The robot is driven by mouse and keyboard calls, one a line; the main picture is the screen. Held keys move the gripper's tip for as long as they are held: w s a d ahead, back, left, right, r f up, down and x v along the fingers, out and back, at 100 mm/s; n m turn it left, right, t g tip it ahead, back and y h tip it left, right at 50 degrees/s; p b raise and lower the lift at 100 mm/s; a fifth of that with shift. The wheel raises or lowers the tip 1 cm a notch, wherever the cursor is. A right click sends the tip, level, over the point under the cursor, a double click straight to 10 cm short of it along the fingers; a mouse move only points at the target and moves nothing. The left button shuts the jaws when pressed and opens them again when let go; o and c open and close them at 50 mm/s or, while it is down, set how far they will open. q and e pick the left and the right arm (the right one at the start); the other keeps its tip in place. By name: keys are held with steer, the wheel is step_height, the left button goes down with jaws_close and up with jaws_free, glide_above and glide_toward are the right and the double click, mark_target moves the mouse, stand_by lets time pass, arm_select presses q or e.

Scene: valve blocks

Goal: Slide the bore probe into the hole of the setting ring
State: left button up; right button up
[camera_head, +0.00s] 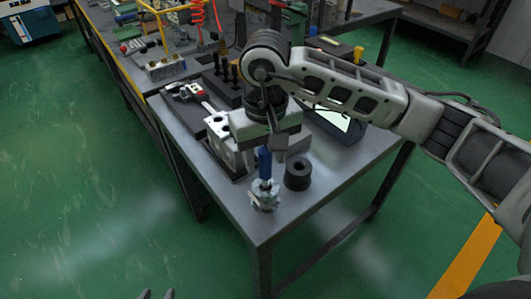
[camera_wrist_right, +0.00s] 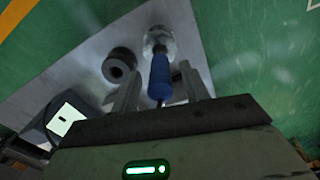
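The bore probe has a blue handle (camera_head: 264,162) and stands about upright, its lower end at a round silver piece (camera_head: 265,195) near the table corner. In the right wrist view the blue handle (camera_wrist_right: 160,78) lies between the fingers of my right gripper (camera_wrist_right: 161,92), with a gap on each side. The right gripper (camera_head: 268,150) points down over it and is open. The setting ring, a dark thick ring with a hole (camera_head: 298,173), stands just right of the probe; it also shows in the right wrist view (camera_wrist_right: 119,65).
A grey valve block (camera_head: 218,126) stands close behind the gripper, left of it. A tablet-like screen (camera_head: 333,121) lies behind the ring. A dark rack (camera_head: 222,85) and tools are further back. The table's front corner (camera_head: 258,238) is bare.

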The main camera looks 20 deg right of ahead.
arm_select(q)
steer(key=shift+w+d+b, duration=0.15)
steer(key=shift+b, duration=0.45)
arm_select(e)
step_height(320, 180, up, 12)
arm_select(q)
steer(key=shift+f, duration=0.15)
stand_by(0.3)
